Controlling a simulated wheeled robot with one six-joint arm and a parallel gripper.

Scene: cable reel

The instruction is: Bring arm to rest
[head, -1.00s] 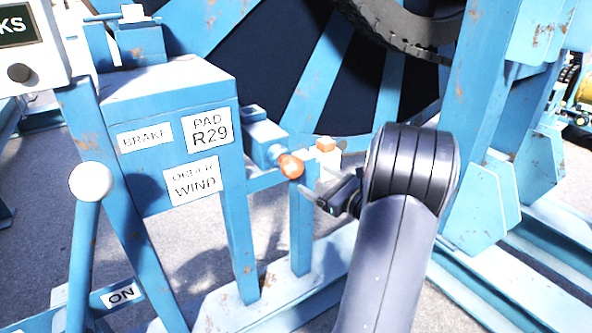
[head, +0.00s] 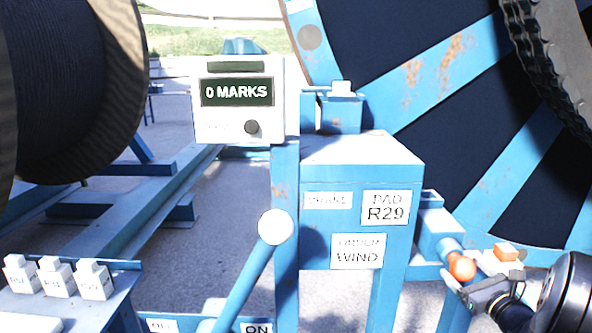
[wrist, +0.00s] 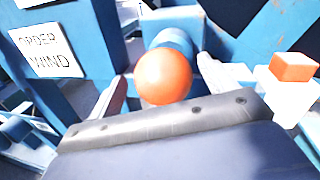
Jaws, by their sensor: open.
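My gripper (head: 474,294) is at the lower right of the head view, beside an orange ball knob (head: 461,267) on a blue fitting of the reel stand. In the wrist view the orange knob (wrist: 163,77) sits between my two fingers (wrist: 160,88), which are spread apart on either side of it. I cannot tell whether either finger touches it. My dark wrist link (head: 566,295) is cut off by the right edge of the head view.
An orange-topped white block (head: 506,252) stands close right of the knob. A blue box (head: 360,180) carries "PAD R29" and "ORDER WIND" labels. A lever with a white ball (head: 276,227), a "0 MARKS" display (head: 238,100) and white buttons (head: 57,277) are further left. The large reel (head: 450,110) stands behind.

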